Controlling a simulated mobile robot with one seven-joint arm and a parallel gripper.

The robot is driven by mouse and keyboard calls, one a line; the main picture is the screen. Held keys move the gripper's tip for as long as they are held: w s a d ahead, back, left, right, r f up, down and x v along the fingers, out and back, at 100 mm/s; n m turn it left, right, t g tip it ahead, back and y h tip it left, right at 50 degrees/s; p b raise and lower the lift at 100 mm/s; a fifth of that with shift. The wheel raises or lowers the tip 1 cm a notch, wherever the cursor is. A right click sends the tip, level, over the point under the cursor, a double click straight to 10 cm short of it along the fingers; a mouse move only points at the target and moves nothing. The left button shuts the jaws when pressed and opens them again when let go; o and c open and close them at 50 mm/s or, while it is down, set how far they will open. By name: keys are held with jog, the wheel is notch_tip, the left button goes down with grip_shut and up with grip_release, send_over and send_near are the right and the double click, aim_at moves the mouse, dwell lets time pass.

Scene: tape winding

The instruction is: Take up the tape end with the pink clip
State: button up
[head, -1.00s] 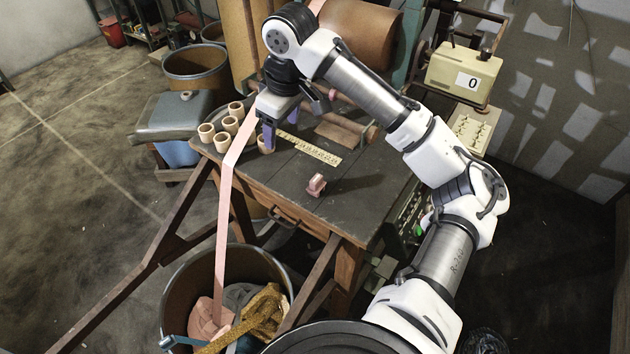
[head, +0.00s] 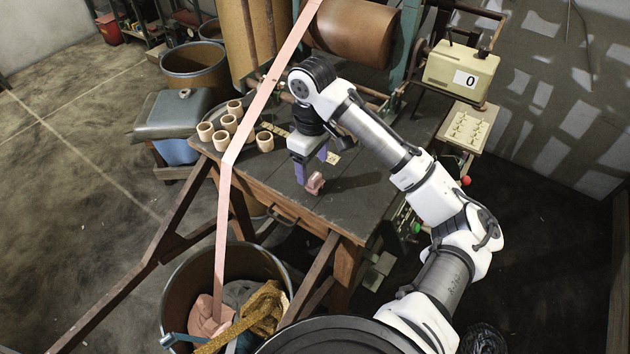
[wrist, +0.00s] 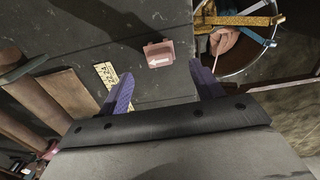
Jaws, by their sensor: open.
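A small pink clip (head: 315,183) lies on the dark table top near its front edge. In the wrist view the clip (wrist: 158,54) is blocky with a white mark, just beyond and between the fingertips. My gripper (head: 309,171) is open and points down over the table beside the clip, with its purple fingers apart; in the wrist view nothing is between them (wrist: 161,70). A pink tape (head: 225,190) runs from the top, past the table's left side, into a bin. I cannot see tape joined to the clip.
Several beige cups (head: 264,141) stand at the table's left corner. A yellow ruler strip (wrist: 107,76) lies on the table, partly hidden by my arm in the head view. The bin (head: 180,295) holds coloured strips. A brown roller (head: 350,35) is behind. The table front is largely clear.

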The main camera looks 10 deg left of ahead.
aim_at(315, 177)
jog(key=shift+s+d+f+p, duration=0.1)
jog(key=shift+d+f+p, duration=0.05)
jog(key=shift+f, duration=1)
jog(key=shift+s+d+f+p, duration=0.1)
jog(key=shift+d+f+p, duration=0.05)
jog(key=shift+f, duration=0.95)
jog(key=c, duration=1.1)
jog(key=shift+o, duration=0.2)
jog(key=shift+r, duration=0.1)
